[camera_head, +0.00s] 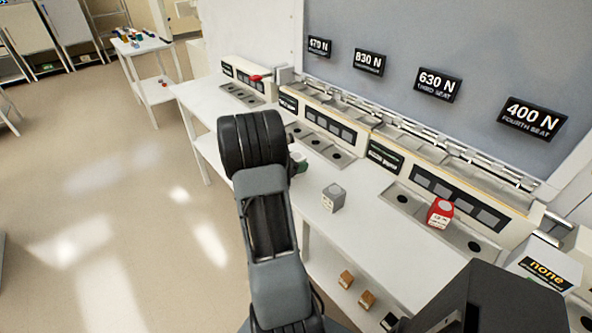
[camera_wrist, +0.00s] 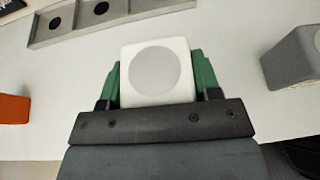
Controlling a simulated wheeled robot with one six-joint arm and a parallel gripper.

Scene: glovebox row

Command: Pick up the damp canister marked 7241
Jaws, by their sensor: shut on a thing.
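My gripper (camera_wrist: 156,85) has its green fingers on both sides of a white canister (camera_wrist: 157,60) with a round grey top. The fingers press against it. In the head view, the gripper (camera_head: 299,166) is mostly hidden behind my arm, over the white bench, and a bit of the white canister (camera_head: 296,156) shows. No number on the held canister can be read, and I cannot tell whether it is damp or clear of the bench. A grey canister (camera_head: 333,198) with a label stands nearby; it also shows in the wrist view (camera_wrist: 293,57). A red canister (camera_head: 440,213) stands in a socket strip farther right.
Socket strips (camera_head: 322,146) run along the bench back, below a panel with force signs (camera_head: 438,85). An orange-red object (camera_wrist: 14,108) lies left of the gripper. Small brown blocks (camera_head: 366,299) sit low in front. The bench front (camera_head: 372,243) is clear.

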